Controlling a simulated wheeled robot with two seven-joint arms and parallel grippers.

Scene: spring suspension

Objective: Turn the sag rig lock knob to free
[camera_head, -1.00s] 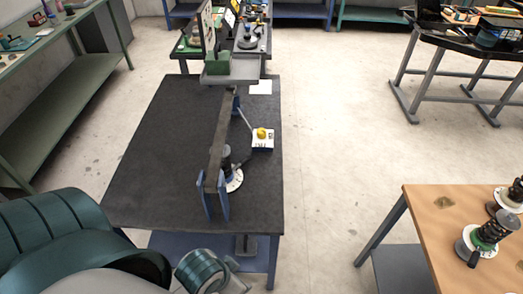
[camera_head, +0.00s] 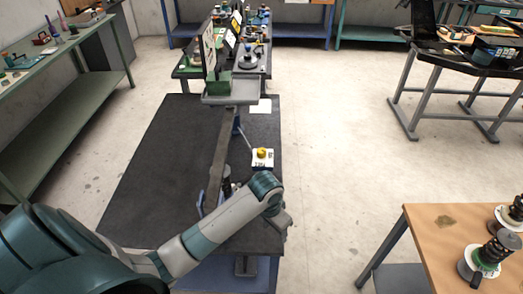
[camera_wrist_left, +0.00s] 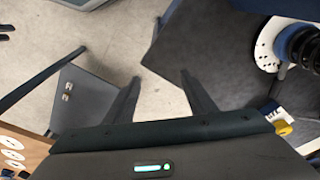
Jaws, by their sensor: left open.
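The lock knob (camera_head: 262,152) is yellow and sits on a small white box (camera_head: 263,162) with dark lettering, at the right edge of the dark bench. The yellow knob (camera_wrist_left: 283,128) also shows at the lower right of the left wrist view, partly cut by my gripper body. The sag rig's long dark beam (camera_head: 218,150) stands left of the box. My left gripper (camera_head: 284,228) is at the bench's right edge, nearer than the knob and apart from it. In the left wrist view its two fingers (camera_wrist_left: 160,85) are spread and empty. My forearm hides the rig's near end.
The dark bench top (camera_head: 150,165) is clear on its left. A grey tray (camera_head: 232,92) stands at the far end of the rig. A wooden table (camera_head: 430,225) with spring units stands at the right, with open floor between.

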